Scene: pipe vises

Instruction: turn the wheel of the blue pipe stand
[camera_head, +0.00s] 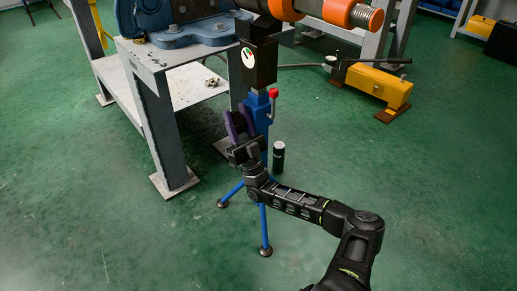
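The blue pipe stand (257,107) stands in the middle of the view, with a blue column, splayed blue legs and a red-knobbed lever. Its wheel is hard to make out; a dark round part shows beside the column, partly hidden by my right gripper. My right gripper (239,121) reaches up to the left side of the column. Its purple fingers are apart, one on each side of that dark part. I cannot tell whether they touch it. My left gripper is not in view.
A grey steel table (160,60) with a blue vise (195,30) stands at the upper left. A large orange and dark pipe (320,8) crosses above the stand. A black cylinder (279,157) stands on the floor close by. A yellow tool (378,82) is at the right.

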